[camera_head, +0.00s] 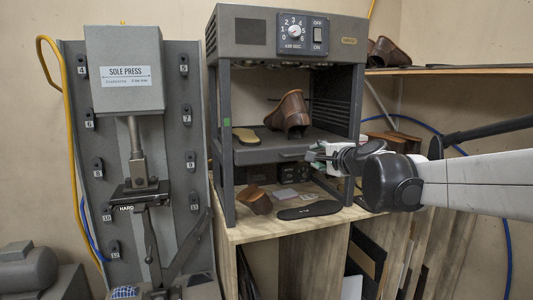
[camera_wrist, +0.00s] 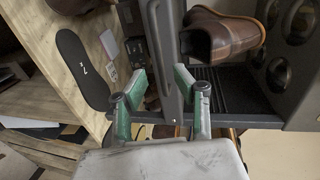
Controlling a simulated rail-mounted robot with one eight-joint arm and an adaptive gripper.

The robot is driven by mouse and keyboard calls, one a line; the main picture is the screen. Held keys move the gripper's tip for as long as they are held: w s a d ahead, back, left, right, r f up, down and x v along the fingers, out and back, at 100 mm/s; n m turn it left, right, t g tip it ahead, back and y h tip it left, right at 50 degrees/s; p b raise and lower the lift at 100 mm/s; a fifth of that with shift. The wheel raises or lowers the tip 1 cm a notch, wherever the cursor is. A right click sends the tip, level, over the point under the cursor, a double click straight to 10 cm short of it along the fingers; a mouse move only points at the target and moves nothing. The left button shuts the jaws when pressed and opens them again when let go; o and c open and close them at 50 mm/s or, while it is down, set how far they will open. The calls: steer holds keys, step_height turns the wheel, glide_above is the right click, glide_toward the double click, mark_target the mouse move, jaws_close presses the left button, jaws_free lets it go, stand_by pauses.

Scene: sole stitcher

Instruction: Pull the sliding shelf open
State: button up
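The sliding shelf (camera_head: 262,155) is a dark grey tray inside the open-fronted machine frame, with a brown shoe (camera_head: 288,113) and a tan sole (camera_head: 246,135) on it. My gripper (camera_head: 314,152) is at the right end of the shelf's front edge. In the wrist view the shelf's grey front lip (camera_wrist: 165,45) runs between the two green-padded fingers of my gripper (camera_wrist: 160,76). The fingers are spread, one on each side of the lip; a gap shows on the left side. Whether the right finger touches the lip is unclear. The shoe also shows in the wrist view (camera_wrist: 222,38).
The machine stands on a wooden table (camera_head: 290,228). Below the shelf lie a black sole (camera_head: 307,210) and a brown shoe part (camera_head: 256,200). A sole press (camera_head: 125,72) stands left. A wooden wall shelf (camera_head: 455,70) with shoes is at right. The space before the shelf is clear.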

steer(key=shift+p+x, duration=0.55)
steer(key=shift+x, duration=2.85)
jaws_close()
